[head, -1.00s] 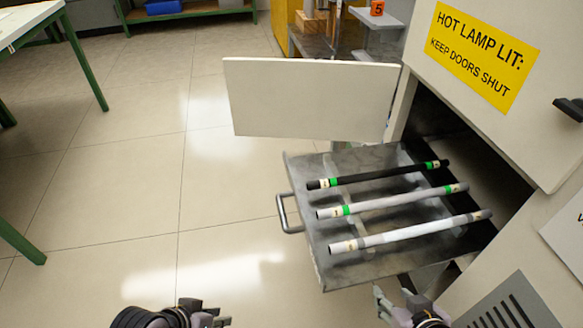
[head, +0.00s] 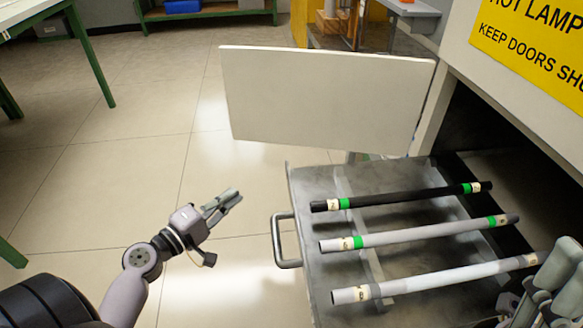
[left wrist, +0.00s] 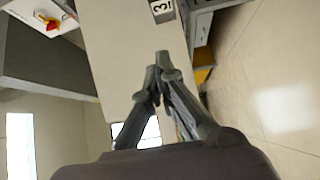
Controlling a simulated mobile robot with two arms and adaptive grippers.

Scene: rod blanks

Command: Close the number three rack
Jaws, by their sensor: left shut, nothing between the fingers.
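The pulled-out grey metal rack (head: 318,235) juts from a cabinet opening, with a bar handle (head: 281,242) on its left edge. A black rod (head: 400,197), a grey rod (head: 430,234) and a white rod (head: 440,278) lie across it. A white door (head: 320,95) stands swung open behind it. In the left wrist view a "3" label (left wrist: 162,8) shows on a pale panel (left wrist: 125,50). My left gripper (head: 230,200) is shut and empty, left of the handle and apart from it; it also shows in the left wrist view (left wrist: 162,62). My right gripper (head: 552,283) is partly cut off, near the rack's right side.
A yellow sign (head: 535,45) about a hot lamp is on the cabinet's upper front. A green-legged table (head: 90,55) stands at the left, and a green shelf (head: 205,13) is at the back. The tiled floor (head: 130,170) left of the rack is clear.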

